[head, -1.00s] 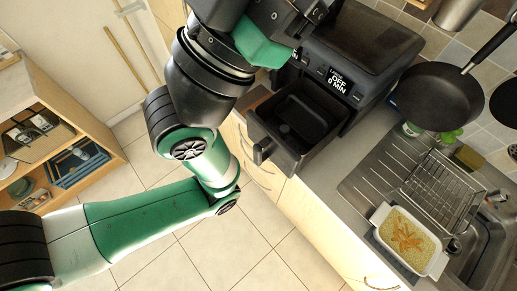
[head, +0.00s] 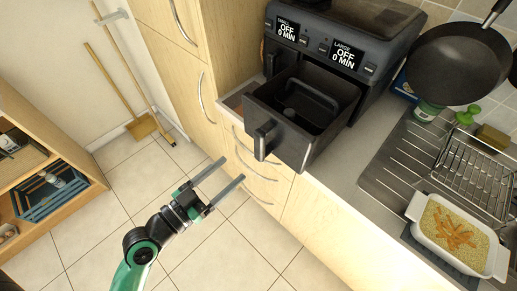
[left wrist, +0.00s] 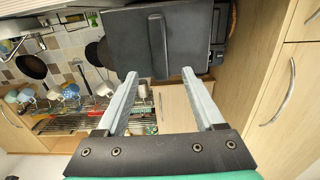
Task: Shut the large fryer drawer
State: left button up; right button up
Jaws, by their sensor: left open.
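The large fryer drawer (head: 305,110) is pulled out of the black air fryer (head: 345,40), under the display reading "LARGE OFF 0 MIN". Its handle (head: 264,140) sticks out from the drawer front. In the left wrist view the dark drawer front (left wrist: 185,38) and its handle (left wrist: 157,46) are beyond the fingertips. My left gripper (head: 227,173) is open and empty, below and to the left of the handle in the head view, apart from it. Its two fingers also show in the left wrist view (left wrist: 160,85). My right gripper is not in view.
A counter (head: 345,190) runs along the right with a dish rack (head: 475,180), a baking dish of food (head: 455,232) and a hanging pan (head: 457,65). Wooden cabinets stand below the fryer. The tiled floor (head: 210,245) in front is clear.

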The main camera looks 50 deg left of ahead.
aim_at(257, 148)
pick_arm(q)
jog(key=w+p, duration=0.1)
jog(key=w, duration=0.2)
jog(key=w+p, duration=0.1)
jog(key=w, duration=0.3)
jog(key=w+p, duration=0.1)
jog(key=w, duration=0.2)
jog(key=shift+w+a+r, duration=0.1)
jog(key=shift+w+a, duration=0.2)
jog(key=shift+w, duration=0.4)
grip_shut()
dwell(0.5)
